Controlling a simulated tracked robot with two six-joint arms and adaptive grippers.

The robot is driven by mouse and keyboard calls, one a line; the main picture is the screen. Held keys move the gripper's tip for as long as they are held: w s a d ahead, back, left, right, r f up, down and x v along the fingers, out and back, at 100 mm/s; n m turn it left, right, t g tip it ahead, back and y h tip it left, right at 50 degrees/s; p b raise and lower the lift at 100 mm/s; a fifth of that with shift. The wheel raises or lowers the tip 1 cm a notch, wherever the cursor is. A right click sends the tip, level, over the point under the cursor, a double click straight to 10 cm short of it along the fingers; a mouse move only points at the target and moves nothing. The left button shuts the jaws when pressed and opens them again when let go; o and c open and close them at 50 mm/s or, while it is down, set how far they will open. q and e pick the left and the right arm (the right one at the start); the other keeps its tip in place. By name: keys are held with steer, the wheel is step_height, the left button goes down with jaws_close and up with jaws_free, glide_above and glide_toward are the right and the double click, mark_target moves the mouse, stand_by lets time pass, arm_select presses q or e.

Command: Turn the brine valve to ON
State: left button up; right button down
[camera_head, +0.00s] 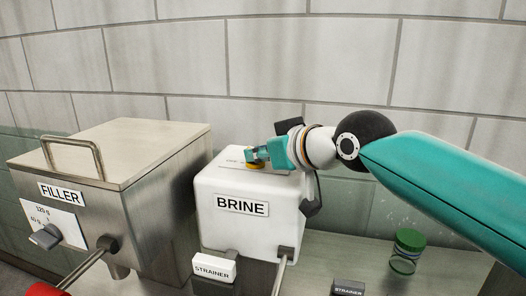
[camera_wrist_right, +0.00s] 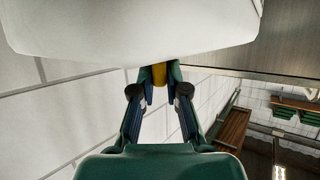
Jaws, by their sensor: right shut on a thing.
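The white box labelled BRINE (camera_head: 218,222) stands in the middle of the head view. On its top is a small yellow valve handle (camera_head: 252,165) beside a flat plate with lettering too small to read. My right gripper (camera_head: 258,155) reaches in from the right and is shut on the handle. In the right wrist view, the yellow handle (camera_wrist_right: 159,75) sits between the fingertips, under the edge of the white box (camera_wrist_right: 130,30). Which position the valve points to cannot be told. My left gripper is out of view.
A steel FILLER box (camera_head: 140,150) with a top handle and a front knob stands at left. Two STRAINER-labelled blocks, one white-topped (camera_head: 214,268) and one dark (camera_head: 347,287), are in front. A green-lidded jar (camera_head: 404,254) stands at right. A block wall is behind.

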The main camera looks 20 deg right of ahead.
steer(key=shift+a+f+m+h+b, duration=0.1)
steer(key=shift+a+m+h+b, duration=0.2)
steer(key=shift+m+h+b, duration=0.55)
steer(key=m+h+b, duration=0.1)
steer(key=h, duration=0.1)
steer(key=m+h+b, duration=0.2)
steer(key=shift+a+f+t, duration=0.1)
steer(key=shift+a+t, duration=0.1)
steer(key=shift+t, duration=0.1)
steer(key=shift+m+h, duration=0.45)
steer(key=shift+m, duration=0.1)
steer(key=shift+a+m+h+b, duration=0.1)
steer(key=shift+m+h+b, duration=0.2)
steer(key=shift+m+h, duration=0.25)
steer(key=shift+r+m+g+h, duration=0.25)
steer(key=shift+m+g+h, duration=0.35)
steer(key=shift+m+h, duration=0.35)
steer(key=shift+w+a+m+g+h+p, duration=0.1)
steer(key=shift+m+g+h+p, duration=0.9)
steer(key=shift+m+h, duration=0.45)
steer(key=shift+f, duration=0.1)
